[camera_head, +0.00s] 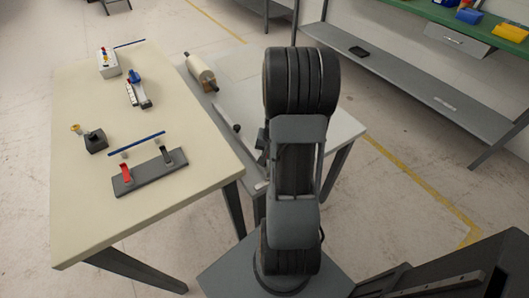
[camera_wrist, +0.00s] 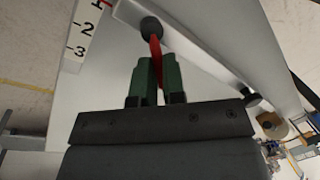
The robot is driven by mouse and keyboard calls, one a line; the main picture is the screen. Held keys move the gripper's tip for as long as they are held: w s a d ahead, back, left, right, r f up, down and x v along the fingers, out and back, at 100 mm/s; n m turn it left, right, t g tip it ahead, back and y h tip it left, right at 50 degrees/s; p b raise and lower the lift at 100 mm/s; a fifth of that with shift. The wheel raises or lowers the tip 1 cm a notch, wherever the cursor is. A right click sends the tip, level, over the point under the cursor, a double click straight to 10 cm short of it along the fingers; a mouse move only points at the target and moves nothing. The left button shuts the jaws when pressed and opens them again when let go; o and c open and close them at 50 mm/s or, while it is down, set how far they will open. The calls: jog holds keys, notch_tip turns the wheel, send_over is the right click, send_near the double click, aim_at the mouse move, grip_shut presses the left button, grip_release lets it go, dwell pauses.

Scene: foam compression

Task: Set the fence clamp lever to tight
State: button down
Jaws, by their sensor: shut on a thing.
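In the wrist view my gripper (camera_wrist: 157,65), with green fingers, is shut on the red clamp lever (camera_wrist: 155,48). The lever runs from a dark round pivot (camera_wrist: 151,27) at one end of the pale grey fence bar (camera_wrist: 195,58). Its lower part is hidden between the fingers. A white scale plate (camera_wrist: 84,32) with the numbers 2 and 3 and a red mark lies left of the pivot. In the head view a pale bar (camera_head: 226,117) shows on the grey side table; my arm hides my gripper and the lever there.
The cream table (camera_head: 85,220) at left holds a dark grey base (camera_head: 150,178) with a red lever, a blue-topped device (camera_head: 135,88) and a white box (camera_head: 107,62). A cream roll (camera_head: 201,73) lies beyond the bar. The side table's right part (camera_head: 345,125) is clear.

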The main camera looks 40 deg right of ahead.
jog(key=m, duration=0.1)
jog(key=s+m+p, duration=0.1)
jog(key=m, duration=0.2)
jog(key=shift+s+d+r+m+t+h, duration=0.15)
jog(key=shift+d+m+t+h, duration=0.15)
jog(key=shift+h, duration=0.1)
jog(key=shift+s+m+h+p, duration=0.3)
jog(key=shift+m+p, duration=0.35)
jog(key=shift+m, duration=0.5)
jog(key=shift+s+m+h+p, duration=0.1)
jog(key=shift+s+m+p, duration=0.45)
jog(key=shift+m, duration=0.6)
jog(key=shift+w, duration=0.15)
jog(key=c, duration=1.2)
grip_release()
notch_tip(320, 180, up, 13)
jog(key=s+p, duration=0.2)
jog(key=p, duration=0.1)
jog(key=shift+s+a+r, duration=0.15)
jog(key=shift+s, duration=0.2)
